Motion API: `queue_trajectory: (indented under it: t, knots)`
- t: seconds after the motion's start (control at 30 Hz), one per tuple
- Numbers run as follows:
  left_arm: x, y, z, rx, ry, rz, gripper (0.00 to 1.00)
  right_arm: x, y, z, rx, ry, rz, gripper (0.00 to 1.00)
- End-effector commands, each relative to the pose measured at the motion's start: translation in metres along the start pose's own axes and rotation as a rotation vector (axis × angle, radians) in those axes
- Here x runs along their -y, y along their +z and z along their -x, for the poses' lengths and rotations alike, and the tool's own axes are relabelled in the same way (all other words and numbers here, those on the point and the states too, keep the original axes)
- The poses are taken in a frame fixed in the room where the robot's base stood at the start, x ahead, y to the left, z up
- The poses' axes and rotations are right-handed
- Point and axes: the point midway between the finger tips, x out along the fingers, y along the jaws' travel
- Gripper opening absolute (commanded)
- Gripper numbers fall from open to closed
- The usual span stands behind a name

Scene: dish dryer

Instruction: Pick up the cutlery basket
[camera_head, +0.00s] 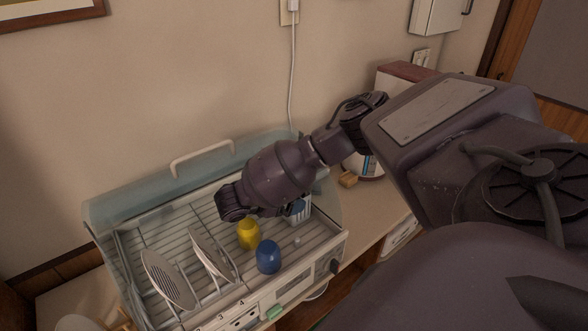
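The cutlery basket (299,212) appears as a small light, slatted container with blue in it, standing at the back right inside the dish dryer (334,246). My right arm comes in from the right and covers part of the basket's top. My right gripper (262,210) is low over the rack, at the left side of the basket and above the yellow cup. Its fingers are dark and mostly hidden by the wrist, so I cannot tell whether they are open or touch the basket. My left gripper is not in view.
In the rack stand a yellow cup (248,234), a blue cup (268,257) and two striped plates (168,280) (212,254). The dryer's clear lid (120,205) is raised behind. A small brown block (348,179) lies on the counter to the right.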

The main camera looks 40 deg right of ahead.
Motion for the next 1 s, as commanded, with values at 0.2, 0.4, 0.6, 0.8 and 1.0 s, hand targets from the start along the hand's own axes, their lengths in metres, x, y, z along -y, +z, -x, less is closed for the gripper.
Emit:
queue_trajectory:
  t: [0.2, 0.4, 0.6, 0.8, 1.0]
  knots:
    - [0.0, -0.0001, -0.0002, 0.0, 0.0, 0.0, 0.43, 0.0, 0.0008, -0.0081, 0.001, -0.001, -0.001, 1.0]
    - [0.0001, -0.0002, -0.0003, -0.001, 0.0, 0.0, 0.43, -0.0001, 0.0008, -0.0079, 0.001, -0.001, -0.001, 0.98]
    - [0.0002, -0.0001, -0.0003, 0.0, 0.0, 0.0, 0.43, -0.0001, 0.0007, -0.0077, 0.001, 0.0, -0.001, 0.68]
    - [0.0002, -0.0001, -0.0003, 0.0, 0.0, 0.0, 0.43, -0.0002, 0.0009, -0.0075, 0.001, 0.0, -0.001, 0.46]
    - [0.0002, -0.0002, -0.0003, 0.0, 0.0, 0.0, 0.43, -0.0004, 0.0012, -0.0075, 0.001, 0.0, -0.001, 0.46]
